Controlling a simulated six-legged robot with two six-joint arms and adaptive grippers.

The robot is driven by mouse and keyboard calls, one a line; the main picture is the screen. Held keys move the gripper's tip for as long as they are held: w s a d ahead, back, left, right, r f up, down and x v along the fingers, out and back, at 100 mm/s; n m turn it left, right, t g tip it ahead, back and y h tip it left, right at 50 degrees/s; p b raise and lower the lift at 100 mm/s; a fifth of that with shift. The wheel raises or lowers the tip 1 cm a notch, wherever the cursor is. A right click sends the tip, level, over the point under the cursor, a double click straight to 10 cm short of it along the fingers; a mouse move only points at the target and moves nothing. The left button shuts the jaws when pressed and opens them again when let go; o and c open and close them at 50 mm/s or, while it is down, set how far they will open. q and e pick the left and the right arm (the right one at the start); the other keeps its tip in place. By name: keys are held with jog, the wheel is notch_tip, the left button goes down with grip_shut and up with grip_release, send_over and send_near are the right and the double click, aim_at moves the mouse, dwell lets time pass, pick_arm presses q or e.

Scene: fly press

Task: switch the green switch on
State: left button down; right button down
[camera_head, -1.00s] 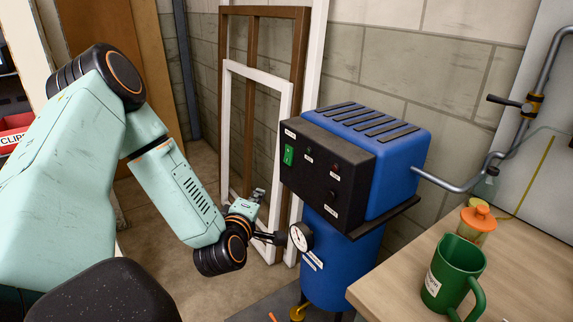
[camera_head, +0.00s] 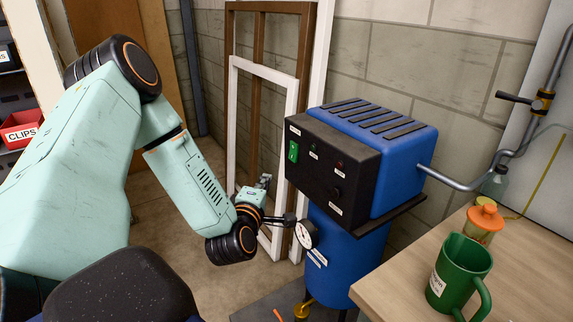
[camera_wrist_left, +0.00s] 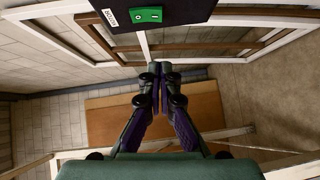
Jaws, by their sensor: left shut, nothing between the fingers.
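The green switch (camera_head: 293,151) is a small rocker on the black front panel (camera_head: 333,170) of a blue machine (camera_head: 405,160). It also shows at the top of the left wrist view (camera_wrist_left: 146,15), with light marks on its face. I cannot tell which way it is tilted. My right gripper is not in view.
A wooden table (camera_head: 525,262) at the right holds a green mug (camera_head: 460,270) and an orange-lidded jar (camera_head: 484,221). Window frames (camera_head: 234,130) lean on the wall behind my left gripper. A metal pipe (camera_head: 460,182) runs from the machine. A red clips bin (camera_head: 20,128) is at far left.

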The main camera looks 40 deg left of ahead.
pick_arm(q)
jog(key=b, duration=0.2)
send_near(290, 158)
jog(key=w+a, duration=0.2)
jog(key=a, duration=0.2)
jog(key=w, duration=0.2)
jog(key=w+d, duration=0.1)
jog(key=shift+w+f, duration=0.1)
jog(key=shift+f, duration=0.15)
jog(key=shift+a, duration=0.15)
